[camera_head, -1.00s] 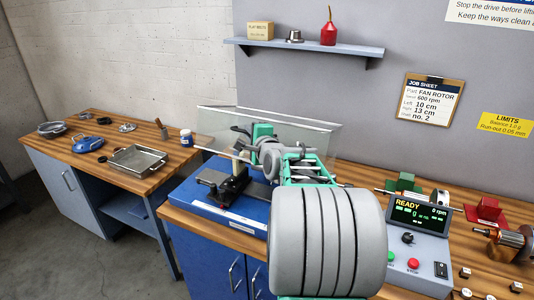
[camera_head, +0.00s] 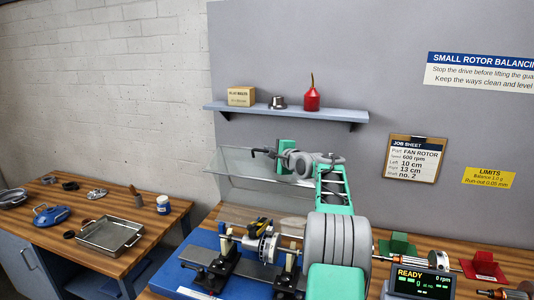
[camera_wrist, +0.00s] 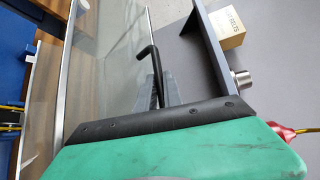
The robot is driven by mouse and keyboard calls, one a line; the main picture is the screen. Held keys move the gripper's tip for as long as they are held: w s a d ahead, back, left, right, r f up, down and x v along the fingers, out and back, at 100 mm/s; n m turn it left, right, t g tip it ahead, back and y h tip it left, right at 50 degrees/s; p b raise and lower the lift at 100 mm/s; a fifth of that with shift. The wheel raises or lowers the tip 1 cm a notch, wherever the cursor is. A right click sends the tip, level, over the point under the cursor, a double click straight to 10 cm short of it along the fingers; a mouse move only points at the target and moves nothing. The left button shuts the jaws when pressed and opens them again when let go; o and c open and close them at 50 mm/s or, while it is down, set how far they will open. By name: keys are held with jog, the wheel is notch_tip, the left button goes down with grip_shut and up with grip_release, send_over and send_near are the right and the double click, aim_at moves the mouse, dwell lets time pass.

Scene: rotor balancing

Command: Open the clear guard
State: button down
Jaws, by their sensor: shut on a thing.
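The clear guard (camera_head: 240,168) is raised and tilted above the balancing machine, in front of the back panel. Its glass pane also shows in the wrist view (camera_wrist: 105,60). My gripper (camera_head: 268,153) is at the guard's upper edge, shut on the black handle (camera_wrist: 150,60). The fingertips are partly hidden in the wrist view. Under the guard, the rotor (camera_head: 262,248) lies across the supports on the blue machine bed (camera_head: 190,278), uncovered.
A shelf (camera_head: 285,112) with a box (camera_head: 241,96), a metal part and a red oil can (camera_head: 312,98) is close above my gripper. A control box (camera_head: 420,283) reads READY, 0 rpm. A side bench with a metal tray (camera_head: 110,235) stands at left.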

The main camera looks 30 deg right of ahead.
jog(key=shift+g, duration=0.3)
jog(key=w+d, duration=0.1)
jog(key=w+d+f+p, duration=0.1)
jog(key=w+d, duration=0.1)
jog(key=shift+d+f, duration=0.1)
jog(key=shift+d, duration=0.2)
jog(key=shift+w+d+f+m, duration=0.15)
jog(key=shift+w+d+f, duration=0.15)
jog(key=shift+d, duration=0.25)
jog(key=shift+w+d+f+m, duration=0.2)
jog(key=shift+w+d, duration=0.1)
jog(key=shift+d, duration=0.3)
